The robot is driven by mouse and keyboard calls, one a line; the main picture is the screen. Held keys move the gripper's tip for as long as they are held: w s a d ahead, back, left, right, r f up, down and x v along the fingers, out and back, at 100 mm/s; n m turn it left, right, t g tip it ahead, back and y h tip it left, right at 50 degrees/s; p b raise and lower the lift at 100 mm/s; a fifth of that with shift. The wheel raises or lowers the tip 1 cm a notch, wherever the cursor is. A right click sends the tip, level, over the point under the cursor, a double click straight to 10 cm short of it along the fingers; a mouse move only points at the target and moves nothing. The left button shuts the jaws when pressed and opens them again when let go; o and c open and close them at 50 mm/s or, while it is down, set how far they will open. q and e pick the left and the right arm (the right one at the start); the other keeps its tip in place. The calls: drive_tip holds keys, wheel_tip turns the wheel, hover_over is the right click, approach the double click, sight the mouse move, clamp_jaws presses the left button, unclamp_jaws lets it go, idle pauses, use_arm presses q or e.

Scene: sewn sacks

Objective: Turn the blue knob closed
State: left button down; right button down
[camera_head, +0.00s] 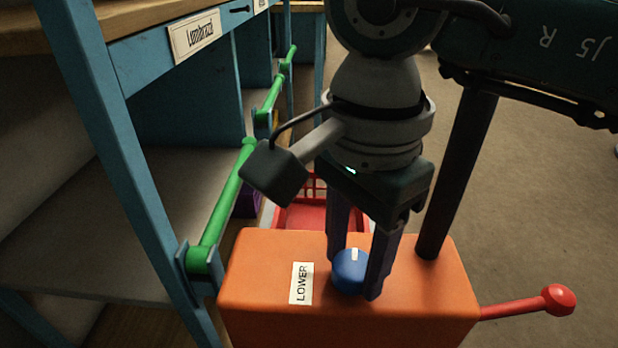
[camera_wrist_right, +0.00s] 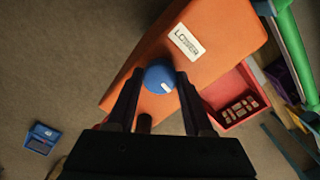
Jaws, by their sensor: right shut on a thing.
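The blue knob (camera_head: 350,272) sits on top of an orange box (camera_head: 440,285), right of a white label reading "LOWER" (camera_head: 301,284). A white mark on the knob shows at its upper edge in the head view. My right gripper (camera_head: 356,282) points down with its two dark fingers on either side of the knob, shut on it. In the right wrist view the knob (camera_wrist_right: 159,77) shows between the fingertips, with its white mark toward the lower right. The finger contact is partly hidden. My left gripper is not in view.
A red lever (camera_head: 530,305) sticks out from the box's right side. A red crate (camera_head: 325,215) stands behind the box; the wrist view shows several small items in it. A blue shelf frame with green rails (camera_head: 228,205) stands at left. Open floor lies at right.

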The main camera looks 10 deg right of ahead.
drive_tip(key=shift+m, duration=0.3)
drive_tip(key=m, duration=0.3)
drive_tip(key=shift+m, duration=0.3)
drive_tip(key=m, duration=0.4)
drive_tip(key=shift+m, duration=0.3)
drive_tip(key=m, duration=0.4)
drive_tip(key=shift+p, duration=0.35)
drive_tip(key=shift+m+p, duration=0.3)
drive_tip(key=shift+m, duration=1.8)
drive_tip(key=shift+c, duration=1.4)
unclamp_jaws()
drive_tip(key=shift+r, duration=0.1)
